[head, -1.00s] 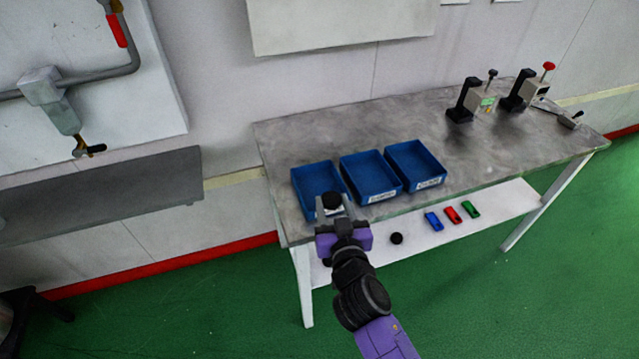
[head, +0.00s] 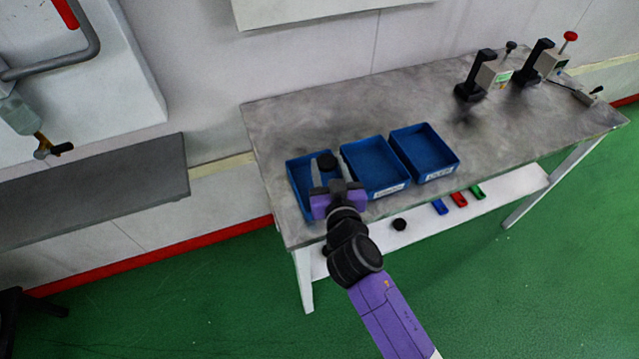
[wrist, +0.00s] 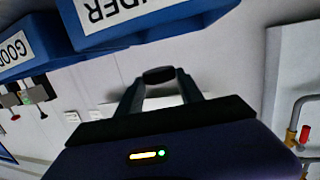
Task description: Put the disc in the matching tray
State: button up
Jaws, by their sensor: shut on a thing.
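My gripper (head: 327,168) is shut on a black disc (head: 327,160), held between its two fingertips. The disc also shows as a dark oval in the wrist view (wrist: 158,75). In the head view, the gripper and disc overlap the left blue tray (head: 297,178); they look to be above it, but the height is hard to tell. The middle blue tray (head: 397,189) and right blue tray (head: 440,174) stand beside it with white labels. In the wrist view, an upside-down label ends in "DER" (wrist: 135,12) and another reads "GOO" or "GOOD" (wrist: 14,49).
The trays stand along the grey table's (head: 290,118) front edge. Two black stands with gauges (head: 495,75) are at its right. The lower shelf holds another black disc (head: 399,224) and blue, red (head: 459,199) and green pieces. The table's middle is clear.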

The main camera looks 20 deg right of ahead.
jog(key=shift+f+b, duration=1.35)
jog(key=shift+f, duration=0.8)
jog(key=o, duration=1.4)
jog(key=shift+s, duration=0.2)
jog(key=b+v, duration=0.1)
jog(key=v, duration=0.5)
jog(key=shift+s+a+b, duration=0.1)
jog(key=shift+s+b, duration=0.3)
jog(key=shift+s+a+r, duration=0.1)
jog(key=shift+s+r, duration=0.1)
jog(key=shift+s, duration=0.15)
